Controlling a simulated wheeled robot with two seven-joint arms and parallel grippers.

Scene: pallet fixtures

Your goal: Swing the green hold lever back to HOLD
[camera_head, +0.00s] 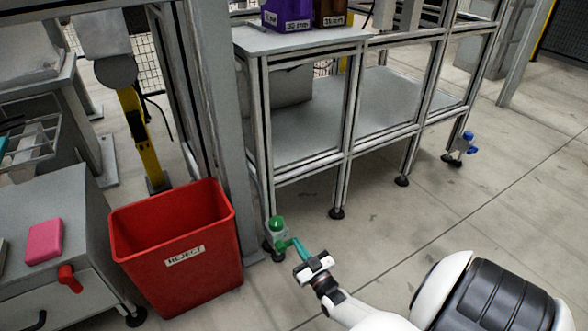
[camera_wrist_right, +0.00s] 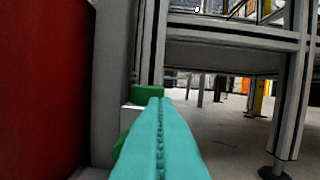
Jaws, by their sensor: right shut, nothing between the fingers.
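The green hold lever (camera_head: 277,223) is mounted low on the near left leg of the grey frame table, beside the red bin. Its green parts also show in the right wrist view (camera_wrist_right: 147,93), just beyond and left of the fingers. My right gripper (camera_head: 296,246) reaches in from the lower right, its teal fingers shut and empty. The fingertips are at the lower green part, close to it or touching; I cannot tell which. In the wrist view the fingers (camera_wrist_right: 158,125) hide part of the lever. No HOLD marking is readable. My left gripper is out of view.
The red REJECT bin (camera_head: 178,247) stands close left of the lever. A grey cabinet (camera_head: 60,215) carries a red lever (camera_head: 69,278) and a pink block (camera_head: 44,241). A blue lever (camera_head: 467,138) is on a far table leg. The floor right of my gripper is clear.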

